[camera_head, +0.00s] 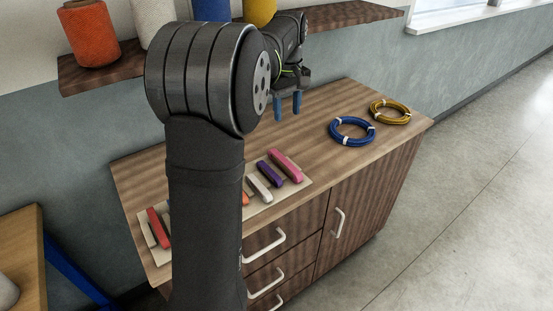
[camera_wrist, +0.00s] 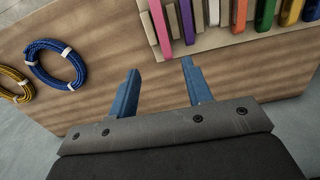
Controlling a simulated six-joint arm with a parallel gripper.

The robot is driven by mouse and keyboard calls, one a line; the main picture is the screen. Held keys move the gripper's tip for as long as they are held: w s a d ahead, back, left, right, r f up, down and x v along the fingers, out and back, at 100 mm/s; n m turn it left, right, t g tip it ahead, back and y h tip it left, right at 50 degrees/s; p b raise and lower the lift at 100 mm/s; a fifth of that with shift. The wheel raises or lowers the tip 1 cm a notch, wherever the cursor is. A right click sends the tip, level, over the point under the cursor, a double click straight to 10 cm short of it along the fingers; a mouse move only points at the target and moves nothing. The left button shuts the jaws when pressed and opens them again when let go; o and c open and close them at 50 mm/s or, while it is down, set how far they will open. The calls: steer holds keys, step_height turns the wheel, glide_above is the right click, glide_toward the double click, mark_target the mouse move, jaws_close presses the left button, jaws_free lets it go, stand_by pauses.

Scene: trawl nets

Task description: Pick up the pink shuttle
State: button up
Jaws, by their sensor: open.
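The pink shuttle (camera_head: 285,164) lies at the right end of a row of shuttles on a pale board on the wooden counter. It also shows in the wrist view (camera_wrist: 160,25), at the top, beyond my fingertips. My gripper (camera_head: 287,105) is open and empty, with two blue fingers pointing down above the counter, behind the shuttle row. In the wrist view my gripper (camera_wrist: 160,68) has its fingers apart over bare wood. The shuttle is apart from the fingers. My own arm hides part of the row in the head view.
A purple shuttle (camera_wrist: 187,20) lies beside the pink one, with several others along the pale board (camera_wrist: 230,38). A blue rope coil (camera_head: 352,131) and a yellow coil (camera_head: 390,112) lie on the counter at right. A shelf (camera_head: 335,14) with spools is behind.

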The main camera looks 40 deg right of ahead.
mark_target(285, 161)
step_height(285, 161, down, 17)
steer(key=shift+w+a+f, duration=0.1)
steer(key=shift+f, duration=0.1)
stand_by(0.5)
steer(key=shift+c, duration=0.3)
jaws_close()
